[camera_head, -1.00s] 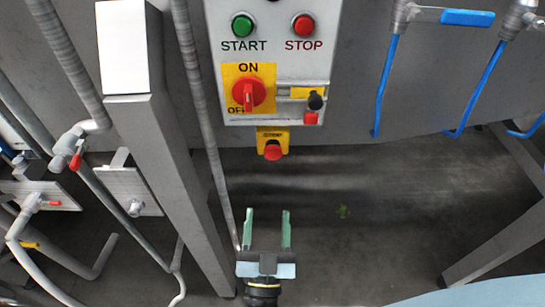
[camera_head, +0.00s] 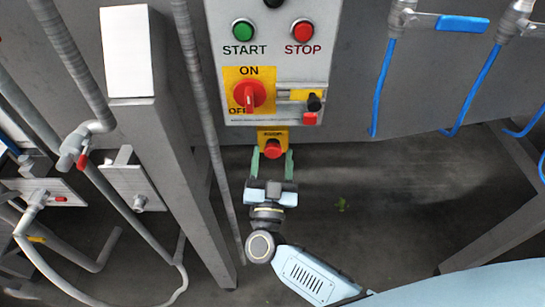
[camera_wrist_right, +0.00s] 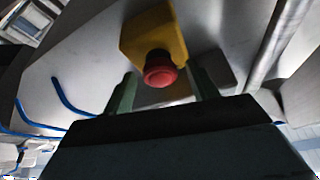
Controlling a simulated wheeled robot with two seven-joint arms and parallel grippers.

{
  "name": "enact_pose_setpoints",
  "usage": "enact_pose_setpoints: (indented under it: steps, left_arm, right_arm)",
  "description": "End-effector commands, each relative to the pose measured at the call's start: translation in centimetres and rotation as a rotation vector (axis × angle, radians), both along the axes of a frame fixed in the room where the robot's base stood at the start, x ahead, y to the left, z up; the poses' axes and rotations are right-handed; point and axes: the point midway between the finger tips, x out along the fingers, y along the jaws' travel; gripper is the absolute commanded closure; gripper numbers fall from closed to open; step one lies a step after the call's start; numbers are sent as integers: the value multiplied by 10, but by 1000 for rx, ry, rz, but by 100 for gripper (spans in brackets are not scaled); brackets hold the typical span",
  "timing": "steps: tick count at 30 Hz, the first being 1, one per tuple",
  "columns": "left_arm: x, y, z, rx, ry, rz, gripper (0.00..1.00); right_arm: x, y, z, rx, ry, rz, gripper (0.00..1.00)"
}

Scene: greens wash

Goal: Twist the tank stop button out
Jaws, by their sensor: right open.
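The tank stop button is a red mushroom knob (camera_head: 272,149) on a small yellow box (camera_head: 266,134) just below the grey control panel. My right gripper (camera_head: 272,164) is open, with its two green fingers pointing up at the knob, one to each side. In the right wrist view the red knob (camera_wrist_right: 160,71) stands out from its yellow box (camera_wrist_right: 152,34), between the two open fingers (camera_wrist_right: 162,92). I cannot tell whether the fingers touch it. My left gripper is not in view.
The control panel (camera_head: 315,66) above carries a green start button (camera_head: 243,30), a red stop button (camera_head: 303,30) and a red rotary switch (camera_head: 250,94). A grey post (camera_head: 170,170) and pipes stand left. Blue-handled valves (camera_head: 463,23) hang right.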

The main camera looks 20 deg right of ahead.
Motion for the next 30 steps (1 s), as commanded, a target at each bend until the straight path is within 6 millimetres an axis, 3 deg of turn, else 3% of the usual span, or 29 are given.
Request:
enact_pose_setpoints:
  steps: [6, 16, 30]
  left_arm:
    - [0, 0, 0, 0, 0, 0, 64]
    - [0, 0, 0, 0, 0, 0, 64]
    - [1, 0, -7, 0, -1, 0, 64]
  right_arm:
    - [0, 0, 0, 0, 0, 0, 44]
    - [0, 0, 0, 0, 0, 0, 85]
    - [0, 1, -2, 143, -38, -3, 85]
